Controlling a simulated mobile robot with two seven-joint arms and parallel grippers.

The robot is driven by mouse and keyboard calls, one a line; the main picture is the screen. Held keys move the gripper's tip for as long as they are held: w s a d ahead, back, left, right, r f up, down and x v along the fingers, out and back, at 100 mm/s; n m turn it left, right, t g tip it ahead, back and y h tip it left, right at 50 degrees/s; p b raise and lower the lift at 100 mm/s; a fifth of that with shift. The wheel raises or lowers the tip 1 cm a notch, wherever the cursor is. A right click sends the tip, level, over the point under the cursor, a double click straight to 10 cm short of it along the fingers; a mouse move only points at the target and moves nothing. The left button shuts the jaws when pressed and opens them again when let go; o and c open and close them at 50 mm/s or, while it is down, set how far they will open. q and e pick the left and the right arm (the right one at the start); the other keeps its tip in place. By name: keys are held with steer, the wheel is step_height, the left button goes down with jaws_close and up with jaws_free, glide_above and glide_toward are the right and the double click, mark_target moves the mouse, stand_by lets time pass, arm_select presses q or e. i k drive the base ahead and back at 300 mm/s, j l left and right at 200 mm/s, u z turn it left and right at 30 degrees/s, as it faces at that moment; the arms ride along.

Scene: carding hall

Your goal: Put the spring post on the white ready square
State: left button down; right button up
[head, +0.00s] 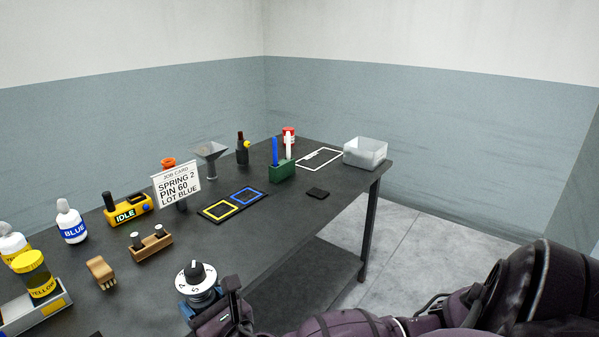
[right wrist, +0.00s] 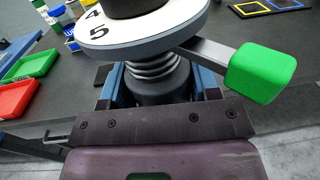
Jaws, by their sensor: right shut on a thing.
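The spring post has a white numbered dial with a black knob on top (head: 195,278), a coil spring and a dark base. It stands upright at the front edge of the table in the head view, and its spring (right wrist: 155,67) fills the middle of the right wrist view. My right gripper (head: 207,308) is shut on its dark lower part, with blue fingers on either side (right wrist: 160,88). I cannot tell whether its base touches the table. The white ready square (head: 338,149) is a white outline at the table's far right end, well away from the post. My left gripper is not in view.
A green-ended bar (right wrist: 262,72) sticks out beside the post. A wooden block with pegs (head: 150,245), a job card (head: 177,184), a yellow-and-blue framed mat (head: 234,205), a green holder (head: 282,172) and a clear bin (head: 365,153) stand on the table. The right front tabletop is mostly clear.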

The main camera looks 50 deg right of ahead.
mark_target(319, 160)
steer(key=i+l+u, duration=0.25)
steer(key=l, duration=1.35)
steer(key=l+u, duration=0.25)
steer(key=l, duration=1.35)
steer(key=k+l+u, duration=0.1)
steer(key=l+u, duration=0.15)
steer(key=l, duration=1.35)
